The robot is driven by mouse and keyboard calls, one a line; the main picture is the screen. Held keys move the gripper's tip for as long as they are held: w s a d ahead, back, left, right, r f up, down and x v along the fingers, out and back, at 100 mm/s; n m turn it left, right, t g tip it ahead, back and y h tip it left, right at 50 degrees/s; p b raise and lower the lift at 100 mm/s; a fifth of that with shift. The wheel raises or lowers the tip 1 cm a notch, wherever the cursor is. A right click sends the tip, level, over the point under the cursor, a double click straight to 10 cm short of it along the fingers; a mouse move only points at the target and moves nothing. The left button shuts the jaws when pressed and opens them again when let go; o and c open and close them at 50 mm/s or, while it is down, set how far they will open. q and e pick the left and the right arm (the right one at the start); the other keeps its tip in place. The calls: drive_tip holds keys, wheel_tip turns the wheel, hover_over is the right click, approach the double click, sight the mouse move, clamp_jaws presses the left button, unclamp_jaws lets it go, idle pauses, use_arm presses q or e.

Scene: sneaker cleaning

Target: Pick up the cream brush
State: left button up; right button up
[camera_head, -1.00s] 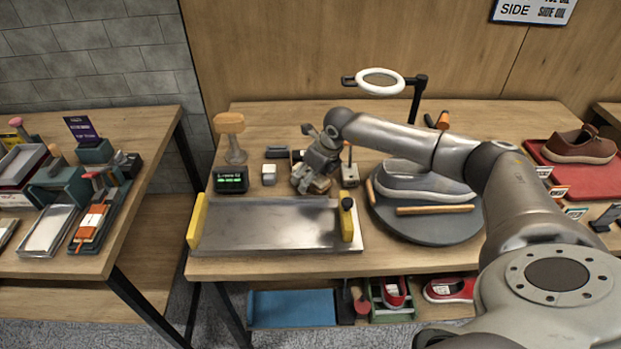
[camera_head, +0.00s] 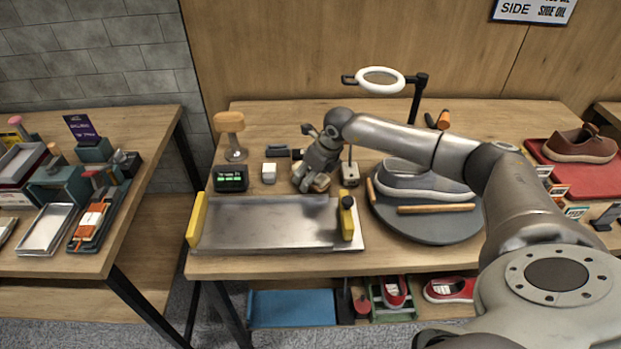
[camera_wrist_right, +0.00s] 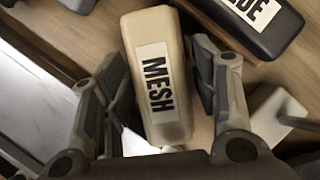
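The cream brush (camera_wrist_right: 157,75) is a long cream block with a white label reading "MESH". In the right wrist view it lies between the two fingers of my right gripper (camera_wrist_right: 160,95). One finger is on each side, with narrow gaps beside the brush, so the gripper looks open around it. In the head view my right gripper (camera_head: 308,184) points down at the table behind the metal tray, and only a tan bit of the brush (camera_head: 321,186) shows beneath it. My left gripper is not in view.
A dark brush (camera_wrist_right: 255,22) with a label ending in "DE" lies close by. The metal tray (camera_head: 265,240) with yellow ends is in front. A white block (camera_head: 269,173) stands left, a grey sneaker (camera_head: 425,182) on a round turntable (camera_head: 440,228) right. A ring lamp (camera_head: 381,79) stands behind.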

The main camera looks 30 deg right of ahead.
drive_tip(key=c, duration=0.8)
drive_tip(key=shift+o, duration=0.2)
drive_tip(key=shift+r, duration=0.2)
drive_tip(key=shift+r+p, duration=0.2)
drive_tip(key=shift+p, duration=0.15)
drive_tip(key=r+b, duration=0.2)
drive_tip(key=r, duration=0.1)
drive_tip(key=shift+a+r, duration=0.15)
drive_tip(key=shift+a, duration=0.05)
drive_tip(key=s+a+r+b, duration=0.3)
drive_tip(key=s+a+r, duration=0.4)
drive_tip(key=a+r, duration=0.2)
drive_tip(key=shift+a+r, duration=0.25)
drive_tip(key=shift+a, duration=1.1)
